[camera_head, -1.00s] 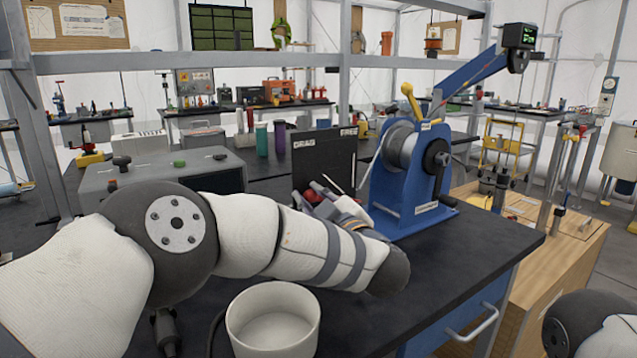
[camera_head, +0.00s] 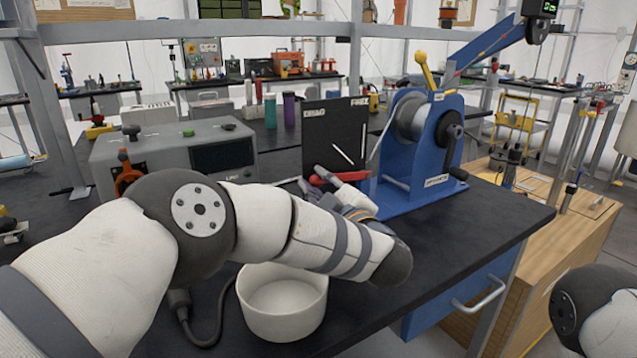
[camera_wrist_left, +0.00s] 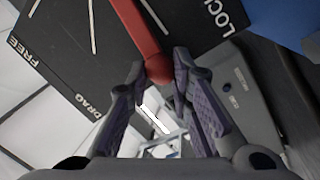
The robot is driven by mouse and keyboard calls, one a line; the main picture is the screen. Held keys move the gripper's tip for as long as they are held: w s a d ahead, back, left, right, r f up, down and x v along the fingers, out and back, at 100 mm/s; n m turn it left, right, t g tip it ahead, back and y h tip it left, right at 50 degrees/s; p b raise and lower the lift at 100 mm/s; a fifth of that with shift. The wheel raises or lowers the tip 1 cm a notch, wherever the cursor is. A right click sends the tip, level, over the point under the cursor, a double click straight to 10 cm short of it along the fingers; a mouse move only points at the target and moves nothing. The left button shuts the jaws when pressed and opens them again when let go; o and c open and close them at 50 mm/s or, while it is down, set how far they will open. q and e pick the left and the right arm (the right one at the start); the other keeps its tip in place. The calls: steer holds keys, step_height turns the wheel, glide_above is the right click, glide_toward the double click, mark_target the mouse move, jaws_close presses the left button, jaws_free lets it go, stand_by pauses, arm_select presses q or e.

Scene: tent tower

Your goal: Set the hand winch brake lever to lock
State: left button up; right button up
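The brake plate (camera_head: 331,128) is black, with DRAG and FREE along its top in the head view, beside the blue hand winch (camera_head: 411,168). The wrist view shows LOCK on the plate (camera_wrist_left: 75,70) at upper right. The red lever (camera_wrist_left: 138,28) ends in a ball knob, which points between the DRAG and LOCK labels. My left gripper (camera_wrist_left: 159,68) has its fingers apart, with the knob between the fingertips; I cannot tell if they touch it. In the head view, the left gripper (camera_head: 350,200) is low in front of the plate, partly hidden by my arm, beside the red lever (camera_head: 328,179). My right gripper is out of view.
A white bowl (camera_head: 283,318) stands below my left forearm. A grey instrument box (camera_head: 180,150) is at left. The winch crank (camera_head: 455,150) and yellow handle (camera_head: 427,72) stand to the right of the plate. The dark bench top (camera_head: 445,225) is clear at front right.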

arm_select(q)
steer(key=o, duration=0.3)
steer(key=shift+w, duration=0.1)
steer(key=shift+o, duration=0.2)
steer(key=v, duration=1.2)
